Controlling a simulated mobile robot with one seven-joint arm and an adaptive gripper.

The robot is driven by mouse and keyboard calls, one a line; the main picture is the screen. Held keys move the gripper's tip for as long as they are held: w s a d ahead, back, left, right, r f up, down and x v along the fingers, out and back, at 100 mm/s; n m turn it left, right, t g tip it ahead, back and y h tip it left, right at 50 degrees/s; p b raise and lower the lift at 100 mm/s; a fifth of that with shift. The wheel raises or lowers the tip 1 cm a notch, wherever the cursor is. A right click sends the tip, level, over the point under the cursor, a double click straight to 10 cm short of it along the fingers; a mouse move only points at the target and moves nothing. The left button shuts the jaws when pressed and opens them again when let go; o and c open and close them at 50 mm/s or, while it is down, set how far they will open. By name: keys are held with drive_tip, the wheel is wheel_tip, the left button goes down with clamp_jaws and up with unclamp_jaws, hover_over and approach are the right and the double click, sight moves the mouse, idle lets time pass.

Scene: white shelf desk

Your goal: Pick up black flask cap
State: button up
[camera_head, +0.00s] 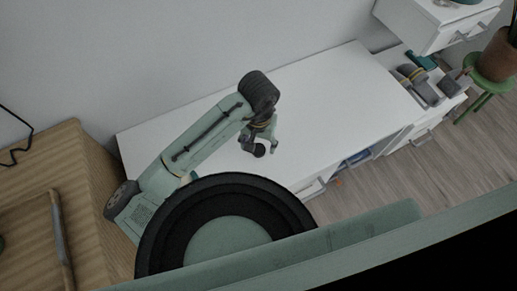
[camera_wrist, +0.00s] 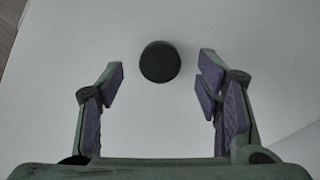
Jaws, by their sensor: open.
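The black flask cap (camera_wrist: 160,62) is a small round dark disc on the white desk top. In the wrist view it sits at upper centre, just ahead of the gap between my fingertips. My gripper (camera_wrist: 160,78) is open, with a purple-padded finger on each side, and nothing is between the pads. In the head view my gripper (camera_head: 265,148) is low over the white desk (camera_head: 330,90). The cap (camera_head: 259,151) shows there as a dark spot beside the fingers, partly hidden. I cannot tell the exact height of the fingers above the desk.
The desk top around the cap is clear. A wooden surface (camera_head: 60,170) with a long handled item lies at the left. At the right are a white drawer unit (camera_head: 425,30), several grey items on a lower shelf (camera_head: 425,85), and a potted plant on a green stool (camera_head: 490,85).

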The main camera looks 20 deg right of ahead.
sight(259, 150)
wheel_tip(259, 150, down, 2)
drive_tip(key=shift+f, duration=0.2)
drive_tip(key=shift+c, duration=0.6)
drive_tip(key=c, duration=0.9)
drive_tip(key=shift+r, duration=0.15)
